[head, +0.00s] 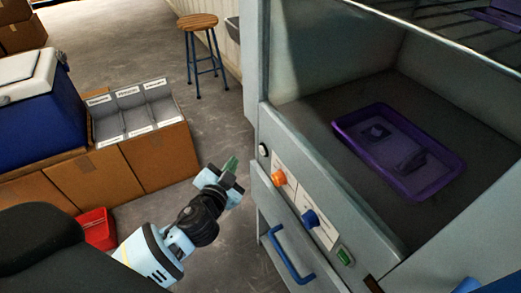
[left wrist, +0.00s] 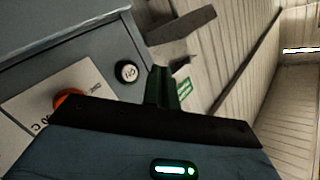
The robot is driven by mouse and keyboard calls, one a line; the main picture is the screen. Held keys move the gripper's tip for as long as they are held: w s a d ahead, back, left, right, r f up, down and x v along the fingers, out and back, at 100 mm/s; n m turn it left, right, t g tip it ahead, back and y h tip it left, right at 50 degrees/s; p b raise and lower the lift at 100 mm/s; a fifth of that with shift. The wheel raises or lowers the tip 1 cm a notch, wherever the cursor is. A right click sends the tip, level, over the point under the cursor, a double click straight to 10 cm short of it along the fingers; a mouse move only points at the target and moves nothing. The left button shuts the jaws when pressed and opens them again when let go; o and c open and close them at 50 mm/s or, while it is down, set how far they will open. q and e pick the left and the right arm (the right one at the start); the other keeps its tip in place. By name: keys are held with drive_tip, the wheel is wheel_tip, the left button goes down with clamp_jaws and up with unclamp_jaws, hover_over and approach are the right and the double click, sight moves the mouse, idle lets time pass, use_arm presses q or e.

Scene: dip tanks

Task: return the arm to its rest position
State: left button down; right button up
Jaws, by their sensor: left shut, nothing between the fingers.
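My left arm comes in from the lower left of the head view, light blue with a black wrist. Its gripper (head: 230,166) is shut and empty, with green fingertips, in the open space left of the grey cabinet (head: 330,195). It touches nothing there. In the left wrist view the shut green fingers (left wrist: 163,88) stand up at the middle, with the cabinet's front panel behind them to the left. My right gripper shows in neither view.
The cabinet has an orange knob (head: 278,178), a blue knob (head: 310,218) and a blue handle (head: 290,258); a purple tray (head: 440,185) lies inside. Cardboard boxes (head: 95,180), a blue cooler (head: 40,125) and a grey sorter (head: 133,108) stand left. A stool (head: 198,22) is behind. A red bin (head: 97,228) is low left.

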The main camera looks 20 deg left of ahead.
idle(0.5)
